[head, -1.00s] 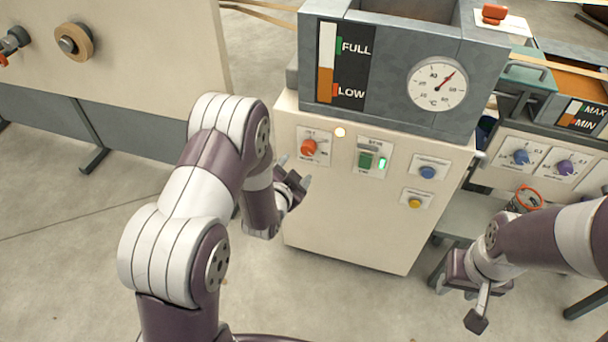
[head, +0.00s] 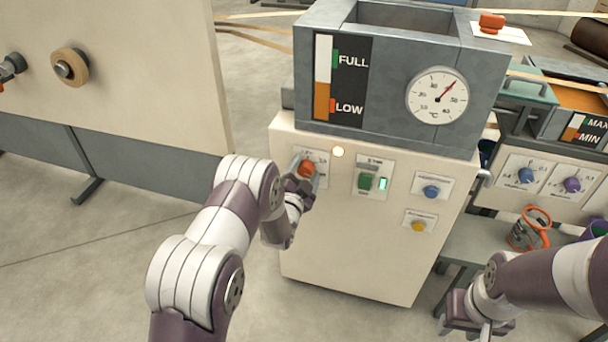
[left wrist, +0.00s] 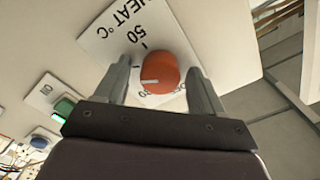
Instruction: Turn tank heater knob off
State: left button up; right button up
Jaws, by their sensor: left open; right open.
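The tank heater knob (head: 306,169) is a round orange-red knob on a white plate on the cream machine cabinet. In the left wrist view the knob (left wrist: 159,73) has a white pointer line, and its plate reads "HEAT °C" and "50". My left gripper (head: 304,168) is open at the knob. In the left wrist view its two fingers (left wrist: 160,84) stand on either side of the knob, with a gap visible on both sides. My right gripper (head: 484,330) is low at the right, away from the cabinet controls, and partly cut off by the frame's bottom edge.
The tank (head: 400,75) above carries a temperature dial (head: 437,95).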

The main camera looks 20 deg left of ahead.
pick_arm(q)
jog(key=shift+c, duration=0.4)
jog(key=c, duration=1)
jog(key=n+b, duration=0.1)
jog(key=n, duration=0.4)
jog(key=shift+n, duration=0.4)
jog(key=n, duration=0.6)
jog(key=shift+b, duration=0.35)
jog(key=n, duration=0.6)
jog(key=shift+a+f+n+b, duration=0.1)
jog(key=shift+n+b, duration=0.2)
jog(key=n, duration=0.5)
jog(key=shift+n, duration=0.4)
